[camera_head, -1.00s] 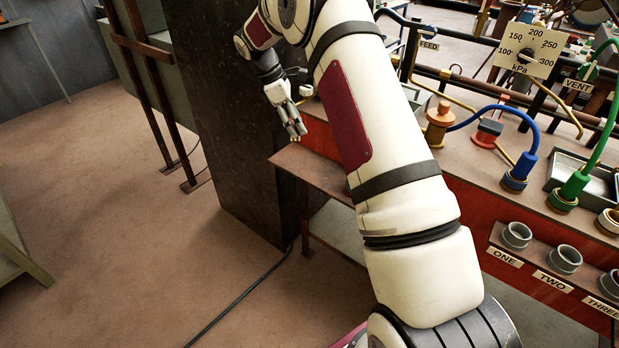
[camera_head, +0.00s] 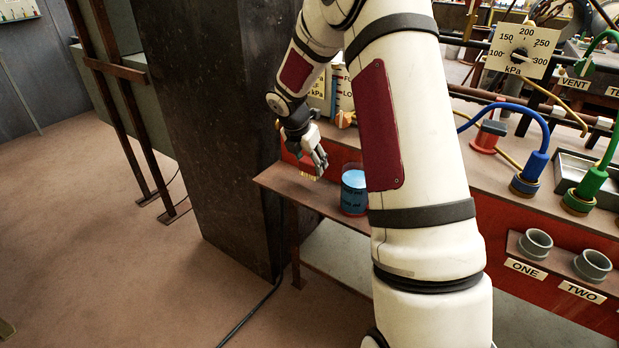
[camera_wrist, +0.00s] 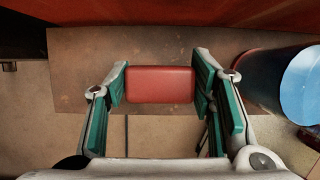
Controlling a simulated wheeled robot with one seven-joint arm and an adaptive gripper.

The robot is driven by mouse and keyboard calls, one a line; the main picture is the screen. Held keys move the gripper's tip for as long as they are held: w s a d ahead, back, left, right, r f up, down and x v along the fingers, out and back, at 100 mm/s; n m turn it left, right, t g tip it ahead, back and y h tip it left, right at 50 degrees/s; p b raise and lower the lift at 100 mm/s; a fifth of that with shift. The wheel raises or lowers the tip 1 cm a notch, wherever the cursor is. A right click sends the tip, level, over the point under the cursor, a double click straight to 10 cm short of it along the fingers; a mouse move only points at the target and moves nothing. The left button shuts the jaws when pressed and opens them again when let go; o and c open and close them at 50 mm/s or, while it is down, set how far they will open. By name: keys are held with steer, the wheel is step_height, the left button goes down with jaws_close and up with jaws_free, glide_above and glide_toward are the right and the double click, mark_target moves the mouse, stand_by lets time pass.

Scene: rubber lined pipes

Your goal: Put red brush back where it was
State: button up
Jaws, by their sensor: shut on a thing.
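My gripper (camera_head: 317,163) is shut on the red brush (camera_wrist: 160,84). In the wrist view the brush's red block sits between the two green-padded fingers, seen from above. In the head view the fingers hide most of the brush, and a small yellowish bit (camera_head: 308,176) shows just under the fingertips. The gripper is over the brown side shelf (camera_head: 277,181), near its left end. I cannot tell whether the brush touches the shelf.
A blue-filled can (camera_head: 354,191) stands on the shelf right of my gripper; it also shows in the wrist view (camera_wrist: 302,84). A dark pillar (camera_head: 215,130) stands left of the shelf. The red bench (camera_head: 500,215) with pipes rises behind and to the right.

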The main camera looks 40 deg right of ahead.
mark_target(310, 175)
steer(key=shift+f+b, duration=0.4)
steer(key=shift+f, duration=1.9)
steer(key=shift+f, duration=0.1)
steer(key=o, duration=1.1)
